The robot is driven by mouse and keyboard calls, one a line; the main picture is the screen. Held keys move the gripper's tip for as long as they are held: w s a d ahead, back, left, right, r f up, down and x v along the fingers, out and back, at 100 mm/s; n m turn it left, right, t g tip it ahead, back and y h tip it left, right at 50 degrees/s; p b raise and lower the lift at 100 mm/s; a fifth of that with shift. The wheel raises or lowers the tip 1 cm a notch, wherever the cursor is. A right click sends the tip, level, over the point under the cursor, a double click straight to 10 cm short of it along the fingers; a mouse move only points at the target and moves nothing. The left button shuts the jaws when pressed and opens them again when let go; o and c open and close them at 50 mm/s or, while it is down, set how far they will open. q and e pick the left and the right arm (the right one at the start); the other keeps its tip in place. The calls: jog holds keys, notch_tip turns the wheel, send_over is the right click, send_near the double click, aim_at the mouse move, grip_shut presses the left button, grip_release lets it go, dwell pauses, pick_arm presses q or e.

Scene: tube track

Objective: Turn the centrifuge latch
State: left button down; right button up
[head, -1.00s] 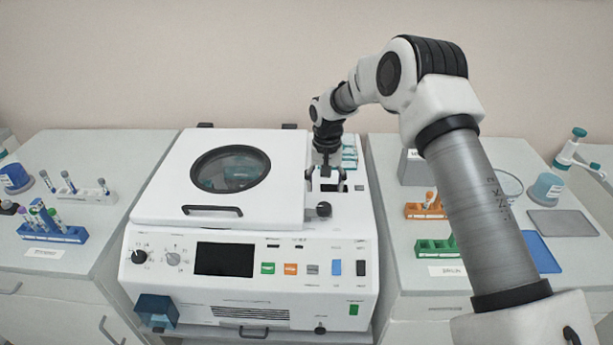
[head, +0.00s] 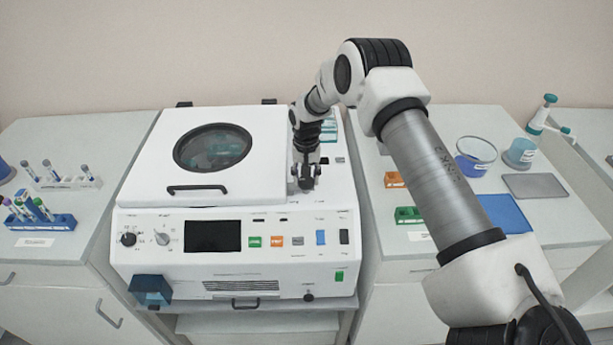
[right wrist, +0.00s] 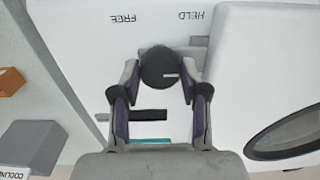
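The white centrifuge (head: 165,280) stands in the middle of the head view with its round-windowed lid (head: 150,185) down. The latch is a dark round knob (right wrist: 158,67) on its top, right of the lid; in the right wrist view a pale mark shows on it. Upside-down FREE and HELD labels show beyond it. My right gripper (head: 305,186) is down at the latch and hides most of it in the head view. In the right wrist view its fingers (right wrist: 160,75) are drawn in on both sides of the knob and appear to touch it. My left gripper is out of view.
A lid handle (head: 197,188) lies left of the latch. The front panel carries a dark screen (head: 213,236) and coloured buttons. Tube racks (head: 40,222) stand on the left counter; an orange block (head: 394,180), a green rack (head: 408,216) and a blue mat (head: 505,213) lie on the right.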

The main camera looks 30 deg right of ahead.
dwell(0.3)
jog(key=shift+n, duration=0.3)
jog(key=n+b, duration=0.2)
jog(key=n, duration=0.1)
jog(key=shift+f, duration=0.15)
jog(key=n+b, duration=0.2)
jog(key=n, duration=0.2)
jog(key=shift+n, duration=0.3)
jog(key=n+b, duration=0.1)
jog(key=n, duration=0.4)
jog(key=n+b, duration=0.1)
jog(key=n, duration=0.3)
jog(key=shift+n, duration=0.3)
